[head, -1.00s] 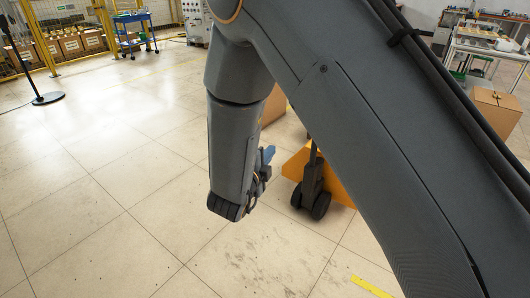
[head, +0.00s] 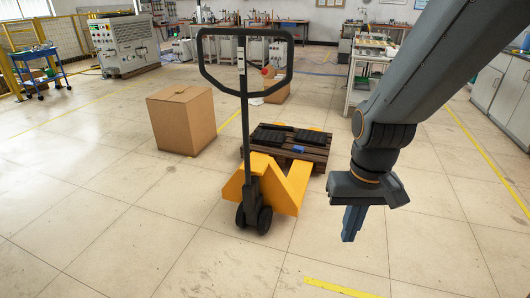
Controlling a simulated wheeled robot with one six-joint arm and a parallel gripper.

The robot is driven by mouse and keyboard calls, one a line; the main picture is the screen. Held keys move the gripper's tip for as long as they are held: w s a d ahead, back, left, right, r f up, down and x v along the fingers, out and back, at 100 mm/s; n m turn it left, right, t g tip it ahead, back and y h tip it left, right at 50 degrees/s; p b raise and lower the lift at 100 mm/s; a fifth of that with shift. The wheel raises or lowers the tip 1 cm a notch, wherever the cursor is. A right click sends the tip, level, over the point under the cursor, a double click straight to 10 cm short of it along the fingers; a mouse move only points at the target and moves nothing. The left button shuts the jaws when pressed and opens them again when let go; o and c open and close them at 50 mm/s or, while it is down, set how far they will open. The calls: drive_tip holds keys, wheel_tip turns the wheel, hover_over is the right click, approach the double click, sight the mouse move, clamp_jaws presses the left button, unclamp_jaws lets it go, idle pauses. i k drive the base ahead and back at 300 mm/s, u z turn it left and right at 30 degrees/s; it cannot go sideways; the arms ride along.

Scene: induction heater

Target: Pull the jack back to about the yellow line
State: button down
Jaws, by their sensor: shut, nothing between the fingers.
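The pallet jack (head: 287,188) is yellow with a black upright handle (head: 245,110) that ends in a wide loop. It stands in the middle of the head view, its small black wheels on the tiled floor. A dark wooden pallet (head: 308,148) with black items on it sits over its forks. A short yellow line (head: 340,288) lies on the floor at the bottom, nearer than the jack. My gripper (head: 349,232) hangs to the right of the jack, pointing down, shut and empty. It is apart from the handle.
A cardboard box (head: 181,120) stands on the floor left of the jack, and another box (head: 275,92) is behind it. A blue cart (head: 40,70) and a grey machine (head: 125,46) are at the back left. Open floor lies in front and left.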

sight(262, 218)
drive_tip(key=z, duration=0.35)
drive_tip(key=k, duration=0.45)
drive_tip(key=z, duration=0.9)
drive_tip(key=i, duration=3.45)
drive_tip(key=u, duration=0.55)
drive_tip(key=i, duration=1.3)
drive_tip(key=u, duration=1.75)
drive_tip(key=i, duration=0.85)
drive_tip(key=u, duration=1)
drive_tip(key=i, duration=0.2)
drive_tip(key=u, duration=0.05)
